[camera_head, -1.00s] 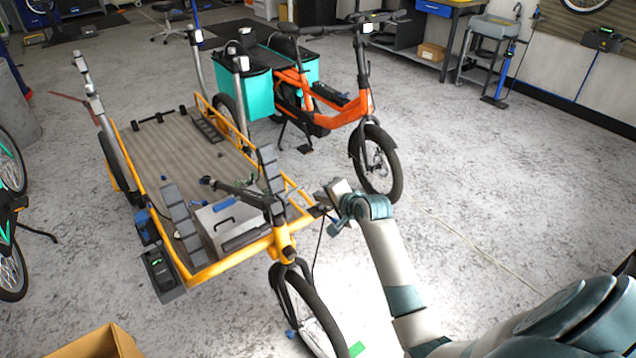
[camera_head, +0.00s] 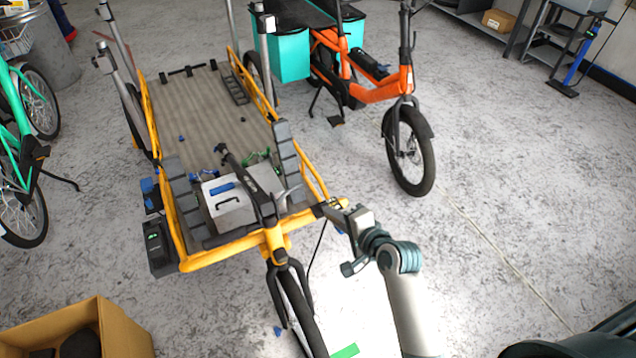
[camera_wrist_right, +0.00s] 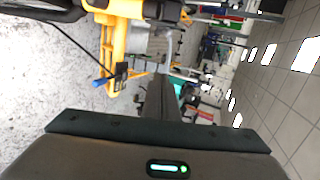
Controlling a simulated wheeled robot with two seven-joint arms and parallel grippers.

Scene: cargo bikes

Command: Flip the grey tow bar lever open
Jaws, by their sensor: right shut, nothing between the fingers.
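The yellow cargo bike (camera_head: 225,253) stands left of my right gripper, with its black handlebar (camera_head: 262,195) over the front of the load bed. My right gripper (camera_head: 322,209) is shut and empty beside the front right of the yellow frame. In the right wrist view its dark fingers (camera_wrist_right: 163,98) point at the bike. A thin, bent light-grey piece (camera_wrist_right: 171,44) shows just beyond their tips; I cannot tell whether it is the tow bar lever or whether they touch it. A blue-tipped part (camera_wrist_right: 102,81) sits by the yellow frame (camera_wrist_right: 113,45). My left gripper is out of view.
A grey case (camera_head: 229,207) lies at the front of the bike's bed. An orange bike (camera_head: 375,92) with teal boxes stands behind, and a green bike (camera_head: 20,150) at the left. A cardboard box (camera_head: 125,335) is at the lower left.

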